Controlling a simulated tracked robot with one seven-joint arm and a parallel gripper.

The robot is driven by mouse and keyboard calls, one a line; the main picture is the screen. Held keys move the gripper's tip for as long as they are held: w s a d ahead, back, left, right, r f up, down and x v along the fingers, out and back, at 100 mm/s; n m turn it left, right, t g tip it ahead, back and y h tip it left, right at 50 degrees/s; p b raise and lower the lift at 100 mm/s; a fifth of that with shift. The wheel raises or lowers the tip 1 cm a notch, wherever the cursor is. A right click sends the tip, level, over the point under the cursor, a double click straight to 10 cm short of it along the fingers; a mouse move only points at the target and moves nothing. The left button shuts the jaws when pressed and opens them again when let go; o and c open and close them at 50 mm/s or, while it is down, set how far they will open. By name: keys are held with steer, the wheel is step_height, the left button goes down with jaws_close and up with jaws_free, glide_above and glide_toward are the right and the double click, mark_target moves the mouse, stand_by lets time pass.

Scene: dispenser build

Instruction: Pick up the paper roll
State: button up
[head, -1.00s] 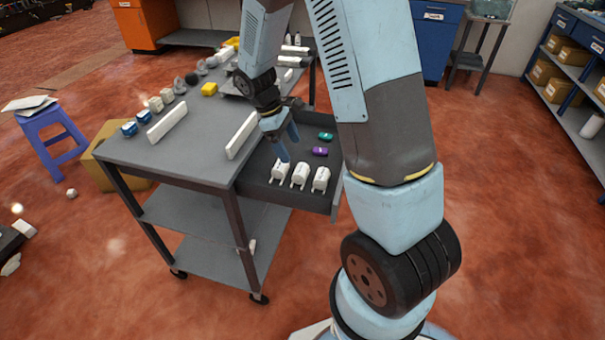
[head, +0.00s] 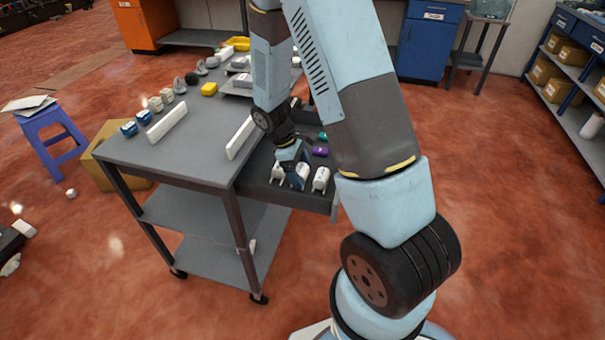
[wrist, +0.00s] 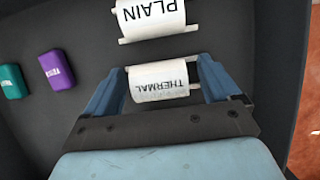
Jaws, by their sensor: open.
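The middle roll, marked THERMAL (wrist: 158,83), sits between the fingers of my gripper (wrist: 163,72) in the wrist view. My gripper (head: 291,168) reaches down into the drawer in the head view, open, with one finger on each side of this roll. I cannot tell whether the fingers touch it. A roll marked PLAIN (wrist: 152,18) lies just beyond it; it is the right roll (head: 321,179) in the head view. The left roll (head: 278,173) is partly hidden by my gripper there and out of the wrist view.
A purple box (wrist: 57,70) and a green box (wrist: 11,81) lie farther back in the drawer. The drawer wall (head: 300,203) is close around the rolls. The grey cart top (head: 180,160) holds white bars and several small items.

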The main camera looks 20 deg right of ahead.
steer(key=c, duration=1.2)
steer(key=shift+r, duration=0.1)
